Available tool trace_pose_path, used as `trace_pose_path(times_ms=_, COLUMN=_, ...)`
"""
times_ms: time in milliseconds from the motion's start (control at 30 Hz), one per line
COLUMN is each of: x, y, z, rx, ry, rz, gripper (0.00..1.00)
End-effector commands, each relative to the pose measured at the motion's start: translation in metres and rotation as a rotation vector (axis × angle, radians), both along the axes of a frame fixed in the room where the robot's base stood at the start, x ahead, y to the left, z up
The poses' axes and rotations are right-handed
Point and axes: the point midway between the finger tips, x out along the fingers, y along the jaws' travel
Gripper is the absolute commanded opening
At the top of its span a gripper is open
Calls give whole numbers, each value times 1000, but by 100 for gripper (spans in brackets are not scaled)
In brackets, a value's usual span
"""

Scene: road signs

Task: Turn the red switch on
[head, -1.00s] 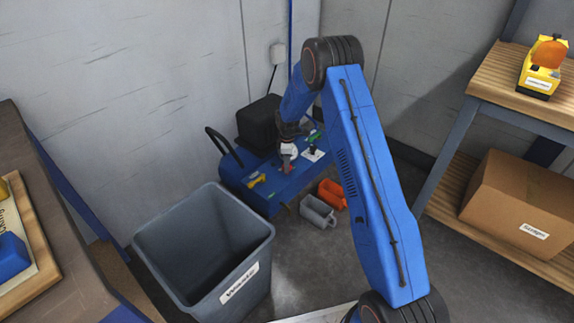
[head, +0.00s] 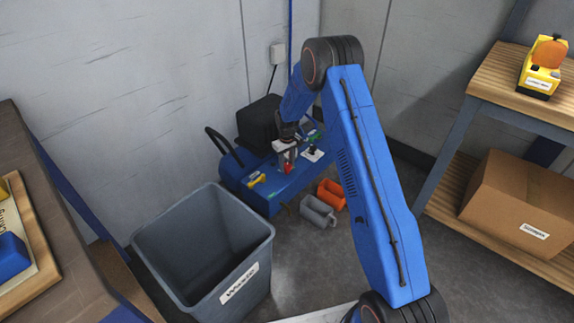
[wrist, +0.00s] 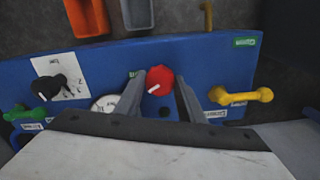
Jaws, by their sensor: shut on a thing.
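The red switch (wrist: 159,80) is a round red knob with a white pointer mark, on the top face of a blue machine (wrist: 205,60). In the wrist view my gripper (wrist: 160,82) has one finger on each side of the knob, shut on it. The white mark slants toward the lower left. In the head view the red switch (head: 287,168) shows just below my gripper (head: 286,160), on the blue machine (head: 290,186) by the wall.
A yellow handle (wrist: 240,96) lies right of the knob, a black knob (wrist: 47,89) on a white plate and a green handle (wrist: 25,114) left. Orange (head: 332,194) and grey (head: 318,211) containers stand before the machine. A grey waste bin (head: 190,230) stands nearer.

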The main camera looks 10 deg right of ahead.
Motion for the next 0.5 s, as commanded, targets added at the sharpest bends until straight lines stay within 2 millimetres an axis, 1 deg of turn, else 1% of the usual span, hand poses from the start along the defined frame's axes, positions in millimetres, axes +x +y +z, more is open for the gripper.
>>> trace_pose_path(times_ms=200, x=0, y=0, z=0, rx=0, ry=-1, rz=-198, gripper=13)
trace_pose_path(times_ms=500, x=0, y=0, z=0, rx=0, ry=-1, rz=-415, gripper=13)
